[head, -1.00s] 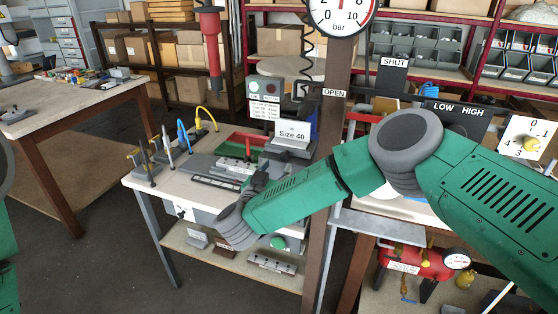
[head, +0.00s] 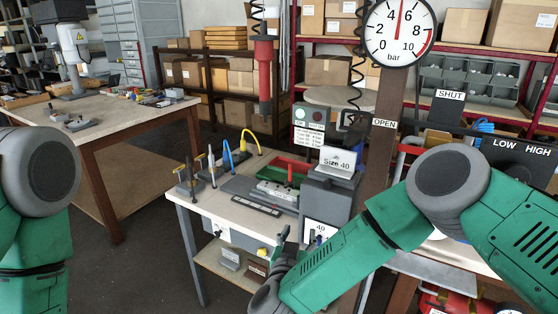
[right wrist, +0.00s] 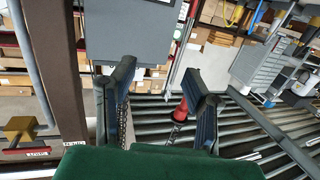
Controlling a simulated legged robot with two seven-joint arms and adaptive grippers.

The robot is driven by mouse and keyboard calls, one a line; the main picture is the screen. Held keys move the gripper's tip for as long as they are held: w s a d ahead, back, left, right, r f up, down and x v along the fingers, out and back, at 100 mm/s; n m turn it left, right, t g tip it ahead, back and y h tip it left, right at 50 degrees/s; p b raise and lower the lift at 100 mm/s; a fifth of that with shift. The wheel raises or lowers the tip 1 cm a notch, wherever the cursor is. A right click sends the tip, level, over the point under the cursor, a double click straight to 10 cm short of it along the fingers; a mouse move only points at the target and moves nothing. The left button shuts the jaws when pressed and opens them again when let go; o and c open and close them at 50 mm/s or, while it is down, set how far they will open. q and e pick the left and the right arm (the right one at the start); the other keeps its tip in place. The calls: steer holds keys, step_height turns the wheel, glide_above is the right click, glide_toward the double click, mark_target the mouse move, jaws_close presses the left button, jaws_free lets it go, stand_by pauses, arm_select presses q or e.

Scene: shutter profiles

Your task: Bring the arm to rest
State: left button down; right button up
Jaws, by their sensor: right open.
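My right arm (head: 340,255) is green with grey joints and reaches in from the right side of the head view. Its gripper (head: 283,246) is small and partly hidden at the front of the workbench, apart from the fixtures on top. In the right wrist view the right gripper (right wrist: 160,84) has two dark fingers spread wide, with nothing between them. My left arm (head: 35,220) shows only as a grey joint and green links at the left edge. Its gripper is out of view.
The workbench (head: 212,200) carries upright tools, a red-edged tray (head: 290,170) and a "Size 40" sign (head: 338,162). A brown post (head: 388,110) with a pressure gauge (head: 399,30) stands beside my right arm. A red tool (head: 264,75) hangs above. Open floor lies at left.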

steer(key=s+d+f+n+g+y+b, duration=0.2)
steer(key=s+f+n+g+y, duration=0.15)
steer(key=s+f, duration=0.6)
steer(key=s+d+f+n+g+y+b, duration=0.2)
steer(key=s+f+g+y+b, duration=0.3)
steer(key=f, duration=0.7)
steer(key=s+d+f+g+h, duration=0.1)
steer(key=s+d+f+g, duration=0.1)
steer(key=s+d, duration=0.3)
steer(key=s+d+f+g+h+b, duration=0.1)
steer(key=s+d, duration=0.4)
steer(key=s, duration=0.6)
steer(key=s+d+f+m+g+h, duration=0.1)
steer(key=s+d+f+g, duration=0.2)
steer(key=s, duration=0.5)
steer(key=shift+s+d+g+b, duration=0.15)
steer(key=shift+d+g+b, duration=0.3)
steer(key=shift+d, duration=0.75)
steer(key=shift+f, duration=0.15)
